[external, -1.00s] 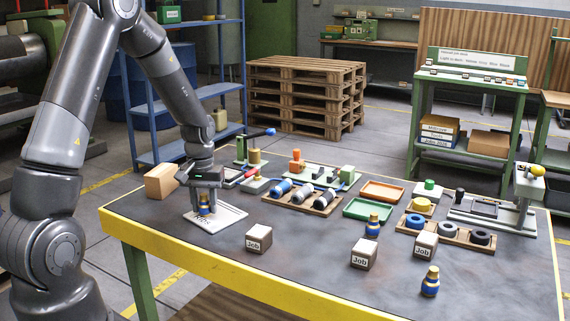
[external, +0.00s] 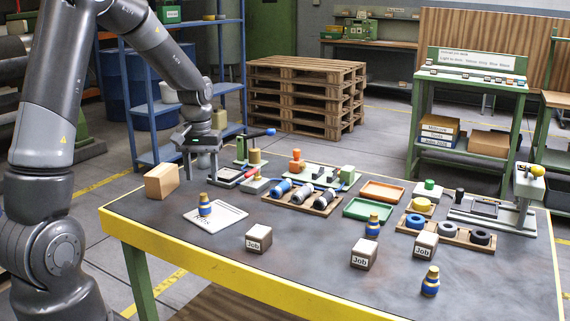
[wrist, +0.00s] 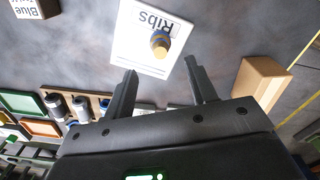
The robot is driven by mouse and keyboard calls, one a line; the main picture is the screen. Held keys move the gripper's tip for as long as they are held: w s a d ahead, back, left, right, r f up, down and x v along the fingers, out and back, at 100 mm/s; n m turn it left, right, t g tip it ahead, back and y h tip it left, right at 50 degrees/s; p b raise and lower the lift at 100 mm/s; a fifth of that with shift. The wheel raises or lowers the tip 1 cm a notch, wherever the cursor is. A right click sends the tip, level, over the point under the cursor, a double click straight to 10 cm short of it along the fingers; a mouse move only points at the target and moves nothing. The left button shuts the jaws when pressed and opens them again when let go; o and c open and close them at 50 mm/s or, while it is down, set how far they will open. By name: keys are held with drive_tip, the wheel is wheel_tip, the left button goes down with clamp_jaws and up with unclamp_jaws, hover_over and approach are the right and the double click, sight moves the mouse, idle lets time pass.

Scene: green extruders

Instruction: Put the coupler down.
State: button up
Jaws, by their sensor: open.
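A blue coupler with a gold top (external: 205,206) stands upright on a white card (external: 228,218) at the left of the table. The wrist view shows the same coupler (wrist: 160,43) on the card (wrist: 124,48), beside the printed word "Ribs". My gripper (external: 202,168) is open and empty, raised above the table behind the coupler and clear of it. In the wrist view its two fingers (wrist: 161,68) are spread apart with nothing between them. Two similar blue and gold couplers stand further right, one (external: 372,226) mid-table and one (external: 430,282) near the front edge.
A wooden rack of cylinders (external: 325,207), a green tray (external: 368,209) and an orange tray (external: 382,191) lie behind. The dark tabletop around the card is mostly clear.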

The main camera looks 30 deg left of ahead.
sight(204, 194)
wheel_tip(204, 194, up, 3)
drive_tip(key=s+d+r+m+t, duration=0.2)
drive_tip(key=s+r, duration=0.5)
drive_tip(key=s, duration=0.5)
drive_tip(key=s+d+r+m+t, duration=0.2)
drive_tip(key=s+d+r+t, duration=0.1)
drive_tip(key=s+r, duration=0.5)
drive_tip(key=s+d, duration=0.1)
drive_tip(key=s, duration=0.2)
drive_tip(key=shift+s+m+t, duration=0.3)
drive_tip(key=shift+s+m, duration=0.05)
drive_tip(key=shift+m, duration=0.05)
drive_tip(key=shift+o, duration=0.3)
drive_tip(key=shift+w, duration=0.1)
